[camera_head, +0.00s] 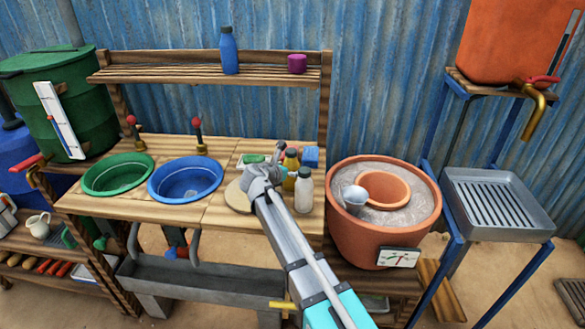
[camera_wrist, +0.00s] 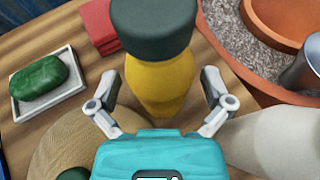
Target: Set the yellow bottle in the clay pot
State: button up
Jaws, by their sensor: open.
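The yellow bottle (camera_head: 291,167) with a dark cap stands on the wooden counter, partly hidden by my gripper in the head view. In the wrist view the bottle (camera_wrist: 158,88) is between my gripper's (camera_wrist: 161,80) two spread fingers, one on each side. The fingers look apart from it. My gripper (camera_head: 268,170) also shows in the head view at the counter's right end. The big clay pot (camera_head: 350,240) stands right of the counter, filled with grey sand around a smaller inner clay pot (camera_head: 383,181). Part of the clay also shows at upper right in the wrist view (camera_wrist: 283,20).
A white bottle (camera_head: 303,193) stands close to the yellow one. A metal cup (camera_head: 355,197) rests at the sand's left side. A shelf (camera_head: 200,75) rises behind.

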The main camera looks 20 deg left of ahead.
jog(key=p+v, duration=0.4)
jog(key=v, duration=0.7)
dwell(0.4)
